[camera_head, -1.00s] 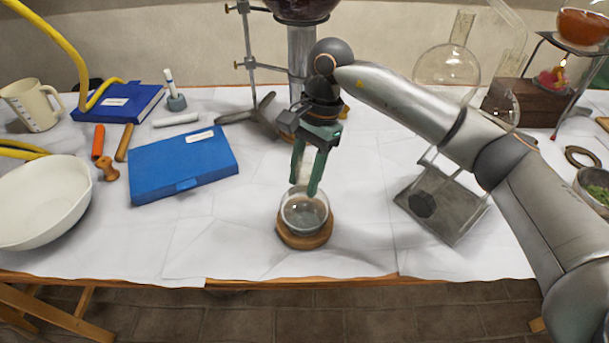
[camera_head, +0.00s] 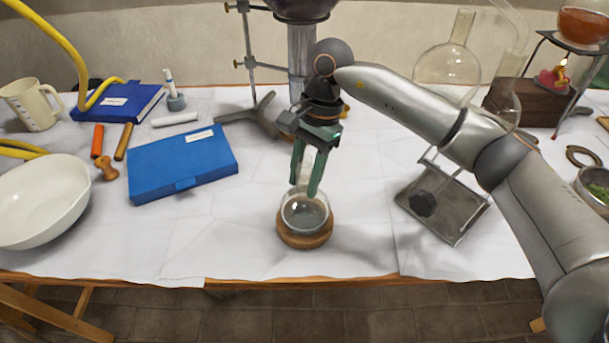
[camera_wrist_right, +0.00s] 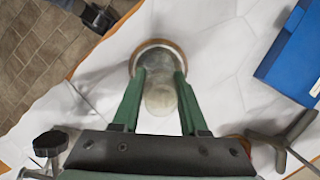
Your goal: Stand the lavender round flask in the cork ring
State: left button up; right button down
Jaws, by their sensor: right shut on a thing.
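The round flask (camera_head: 304,214) is clear glass with a greyish tint at its base. It looks upright, its round body over the middle of the brown cork ring (camera_head: 305,241), which lies on the white-covered table. Whether its base touches the ring is hidden. My right gripper (camera_head: 308,188) comes down from above, its green fingers shut on the flask's neck. In the right wrist view the flask (camera_wrist_right: 160,97) sits between the fingers, with the ring's rim (camera_wrist_right: 158,43) showing around its far side. My left gripper is not in view.
A blue case (camera_head: 183,166) lies left of the ring, with a white bowl (camera_head: 42,205) further left. A stand foot (camera_head: 262,118) is behind. A metal plate stand (camera_head: 455,215) is at right. The table's front edge (camera_head: 300,283) is near; paper on both sides of the ring is clear.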

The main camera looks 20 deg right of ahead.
aim_at(302, 159)
jog(key=shift+c, duration=1.8)
grip_release()
jog(key=shift+r+p, duration=2.05)
jog(key=shift+r, duration=1.5)
